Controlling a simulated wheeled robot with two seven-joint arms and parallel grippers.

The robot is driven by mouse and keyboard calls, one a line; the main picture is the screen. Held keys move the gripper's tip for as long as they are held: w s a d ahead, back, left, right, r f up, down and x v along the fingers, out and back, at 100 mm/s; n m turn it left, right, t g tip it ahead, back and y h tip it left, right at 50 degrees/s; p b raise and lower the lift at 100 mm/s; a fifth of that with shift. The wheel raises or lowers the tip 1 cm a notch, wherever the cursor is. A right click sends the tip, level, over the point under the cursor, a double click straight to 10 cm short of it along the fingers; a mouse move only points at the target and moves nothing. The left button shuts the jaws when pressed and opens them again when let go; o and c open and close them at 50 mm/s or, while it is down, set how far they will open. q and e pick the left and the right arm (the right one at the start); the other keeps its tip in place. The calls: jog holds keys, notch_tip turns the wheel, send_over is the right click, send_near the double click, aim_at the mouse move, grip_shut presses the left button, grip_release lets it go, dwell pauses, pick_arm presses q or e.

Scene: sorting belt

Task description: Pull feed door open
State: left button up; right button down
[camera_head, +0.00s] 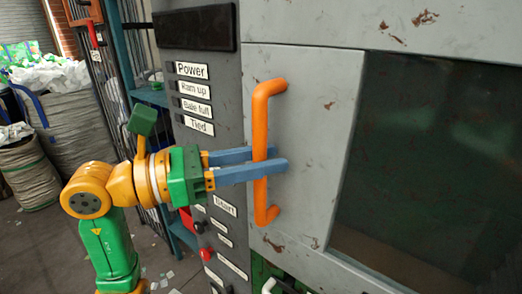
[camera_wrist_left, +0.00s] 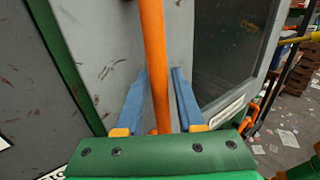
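The feed door (camera_head: 310,120) is a scuffed grey panel with a large dark window, on the front of a grey machine. An orange upright bar handle (camera_head: 261,115) is fixed near its left edge. My left gripper (camera_head: 281,158) comes in from the left with its two blue fingers at the handle's middle. In the left wrist view the orange handle (camera_wrist_left: 154,60) passes between the fingers of the left gripper (camera_wrist_left: 160,72), with a gap visible on the right side. The fingers are open around the bar. No opening shows at the door's edge. My right gripper is not in view.
A control panel (camera_head: 195,135) with labels and buttons is left of the door. A blue rack (camera_head: 150,95) stands behind my left arm. Filled sacks (camera_head: 75,120) stand at the far left. Paper scraps litter the floor (camera_wrist_left: 288,138).

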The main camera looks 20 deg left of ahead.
pick_arm(q)
jog(key=shift+a, duration=0.1)
grip_shut()
dwell(1.2)
